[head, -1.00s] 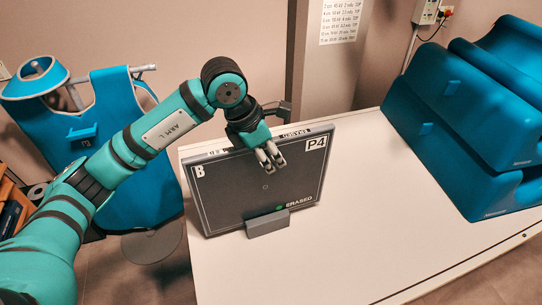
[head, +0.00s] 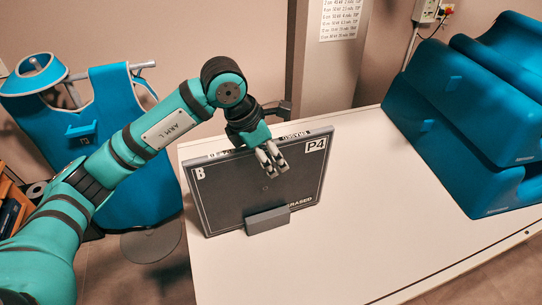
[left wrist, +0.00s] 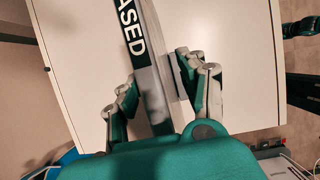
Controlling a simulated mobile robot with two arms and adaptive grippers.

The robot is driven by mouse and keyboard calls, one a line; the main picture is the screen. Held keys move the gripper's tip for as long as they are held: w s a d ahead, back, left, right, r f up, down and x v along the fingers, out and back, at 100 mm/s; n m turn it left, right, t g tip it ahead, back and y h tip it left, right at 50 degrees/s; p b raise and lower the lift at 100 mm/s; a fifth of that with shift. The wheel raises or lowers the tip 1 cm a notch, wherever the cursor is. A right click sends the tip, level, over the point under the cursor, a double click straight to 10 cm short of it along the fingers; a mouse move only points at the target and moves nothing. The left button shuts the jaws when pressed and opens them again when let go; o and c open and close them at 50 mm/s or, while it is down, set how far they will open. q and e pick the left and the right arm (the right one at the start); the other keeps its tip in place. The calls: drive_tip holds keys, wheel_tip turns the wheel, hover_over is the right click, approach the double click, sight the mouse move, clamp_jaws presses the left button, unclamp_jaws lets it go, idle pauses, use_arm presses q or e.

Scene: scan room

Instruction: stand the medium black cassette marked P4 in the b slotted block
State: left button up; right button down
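The medium black cassette (head: 240,190) marked P4 stands upright, leaning slightly, at the table's left end. It has a white B in its upper left corner. A small grey slotted block (head: 267,220) is at its lower edge; its front wall covers part of the word ERASED. How deep the cassette sits in the slot is hidden. My left gripper (head: 271,158) is at the cassette's top edge, fingers on either side. In the left wrist view, its open fingers (left wrist: 157,82) straddle the cassette edge (left wrist: 146,75) with gaps showing.
The white table (head: 370,220) is clear in the middle. Large blue foam wedges (head: 470,110) are stacked at its right. A grey column (head: 325,60) rises behind it. A blue apron (head: 120,120) hangs on a stand at the left.

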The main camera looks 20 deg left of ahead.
use_arm(q)
drive_tip(key=shift+f, duration=0.2)
drive_tip(key=shift+r, duration=0.1)
drive_tip(key=v, duration=1.2)
drive_tip(key=shift+w, duration=0.1)
wheel_tip(320, 180, up, 6)
drive_tip(key=p, duration=0.3)
drive_tip(key=shift+p, duration=0.4)
